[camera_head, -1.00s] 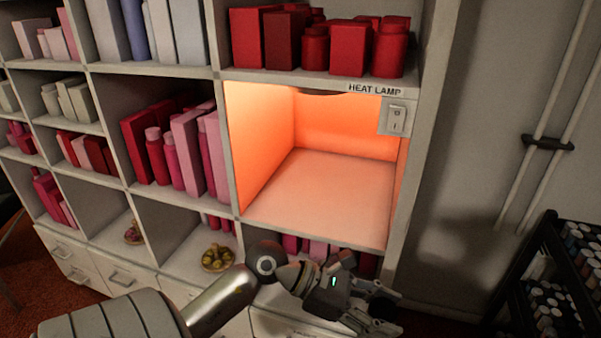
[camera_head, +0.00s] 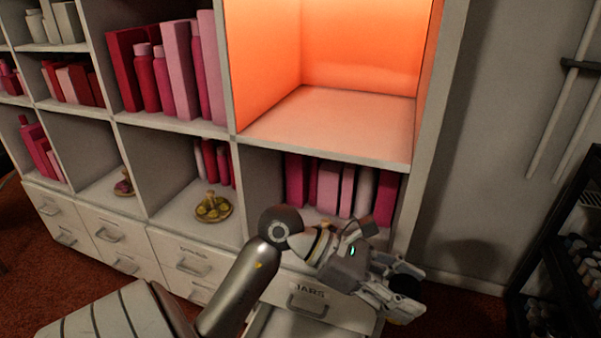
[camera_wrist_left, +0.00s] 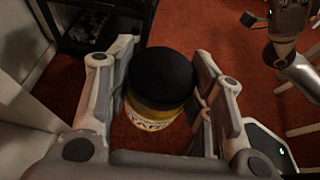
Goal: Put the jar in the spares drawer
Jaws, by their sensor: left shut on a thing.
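The jar (camera_wrist_left: 162,78) has a black lid and a yellowish body with a pale label. In the left wrist view it is between the fingers of my left gripper (camera_wrist_left: 160,85), which is shut on it. In the head view my left gripper (camera_head: 395,288) is in front of the cabinet's right end, and the jar's dark lid (camera_head: 406,284) shows between the fingers. A drawer front labelled JARS (camera_head: 322,304) is just below and left of the gripper. Beneath it a pale open drawer (camera_head: 272,322) partly shows; my arm covers some of it. I cannot read a spares label.
The orange-lit compartment (camera_head: 330,115) is above, with books and boxes (camera_head: 335,188) in the shelf below it. A gold dish (camera_head: 213,207) stands in the shelf to the left. A black rack (camera_head: 565,250) stands at right. Red floor lies between it and the cabinet.

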